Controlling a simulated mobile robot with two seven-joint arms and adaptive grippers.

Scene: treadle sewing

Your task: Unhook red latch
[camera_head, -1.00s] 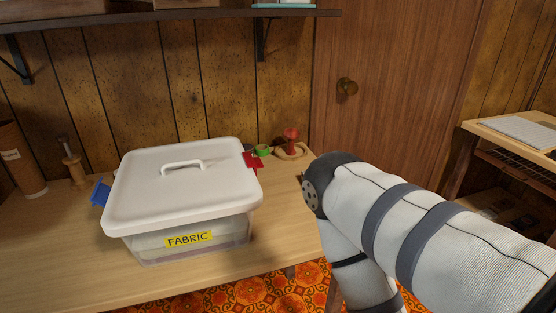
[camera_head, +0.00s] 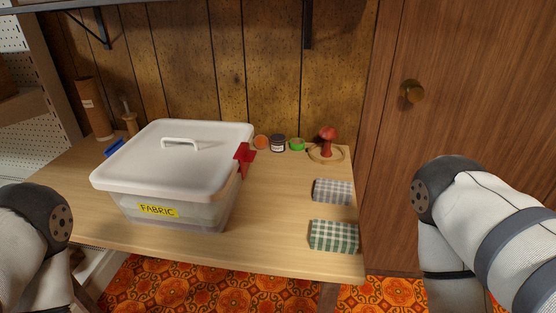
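The red latch (camera_head: 244,158) is on the right side of a clear box (camera_head: 197,217) with a white lid (camera_head: 150,163) and a yellow FABRIC label. It sticks out from the lid's edge. I cannot tell for sure whether it is hooked. A blue latch (camera_head: 114,148) sticks out on the box's left side. Parts of both my arms show at the lower left and the right, apart from the box. Neither gripper is in view.
The wooden table (camera_head: 280,245) holds a grey checked cloth (camera_head: 333,191) and a green checked cloth (camera_head: 334,236) at right. Small jars (camera_head: 278,143) and a red mushroom-shaped thing (camera_head: 327,140) stand at the back. A shelf bracket (camera_head: 307,25) hangs above. A door (camera_head: 450,110) is at right.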

